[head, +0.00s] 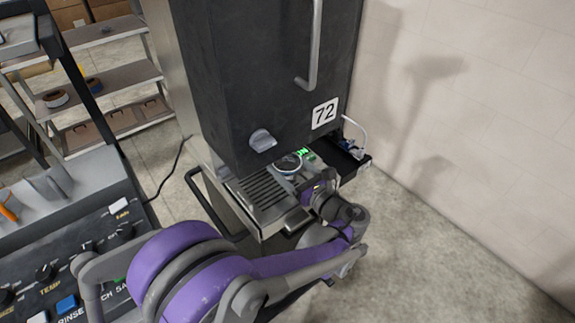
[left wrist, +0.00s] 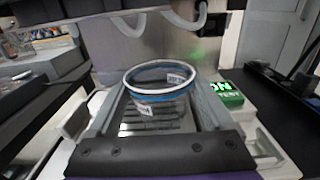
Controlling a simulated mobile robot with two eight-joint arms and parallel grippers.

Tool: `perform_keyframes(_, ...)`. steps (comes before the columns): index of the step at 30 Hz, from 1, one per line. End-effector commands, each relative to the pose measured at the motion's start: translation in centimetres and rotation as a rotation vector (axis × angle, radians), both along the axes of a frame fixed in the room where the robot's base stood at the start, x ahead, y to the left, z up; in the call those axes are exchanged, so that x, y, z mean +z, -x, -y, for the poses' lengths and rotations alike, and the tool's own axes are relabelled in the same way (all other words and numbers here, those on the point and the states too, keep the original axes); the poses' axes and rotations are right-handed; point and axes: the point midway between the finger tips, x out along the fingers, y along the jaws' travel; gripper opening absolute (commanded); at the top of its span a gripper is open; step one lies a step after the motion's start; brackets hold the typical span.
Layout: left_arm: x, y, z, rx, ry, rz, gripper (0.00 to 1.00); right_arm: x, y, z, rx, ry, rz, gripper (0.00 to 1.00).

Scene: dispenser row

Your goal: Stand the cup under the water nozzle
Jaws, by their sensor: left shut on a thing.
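The cup (left wrist: 152,108) is clear with a white rim and a blue band. It looks upright in the left wrist view, over a slotted drip grate (left wrist: 128,129). Its rim also shows in the head view (head: 288,163), at the machine's right front. My left gripper (left wrist: 158,106) has a finger on each side of the cup and is shut on it. Two pale curved nozzles (left wrist: 186,21) hang behind and above the cup; I cannot tell which gives water. Whether the cup's base touches the grate is unclear. My right gripper is not in view.
The dark dispenser (head: 265,80) marked 72 overhangs the grate (head: 262,190). A lit green sign (left wrist: 226,94) is just right of the cup. A dark side tray (head: 350,165) and a pale wall (head: 470,100) lie right. A button panel (head: 70,250) stands at the left.

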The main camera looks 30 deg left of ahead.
Motion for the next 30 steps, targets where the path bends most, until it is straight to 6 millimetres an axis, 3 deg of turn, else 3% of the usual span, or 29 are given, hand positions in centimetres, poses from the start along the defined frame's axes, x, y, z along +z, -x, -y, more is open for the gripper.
perform_keyframes(18,-1.3,0.0,0.0,0.000,0.000,0.000,0.32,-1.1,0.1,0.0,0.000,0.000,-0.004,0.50)
perform_keyframes(19,-1.2,0.0,0.0,0.000,0.000,0.000,0.89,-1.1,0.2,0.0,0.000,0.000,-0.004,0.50)
perform_keyframes(21,-1.2,0.0,0.0,0.000,0.000,0.000,1.00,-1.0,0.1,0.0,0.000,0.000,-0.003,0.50)
perform_keyframes(30,-1.2,0.1,0.4,-0.001,0.000,0.000,1.00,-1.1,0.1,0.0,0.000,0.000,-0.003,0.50)
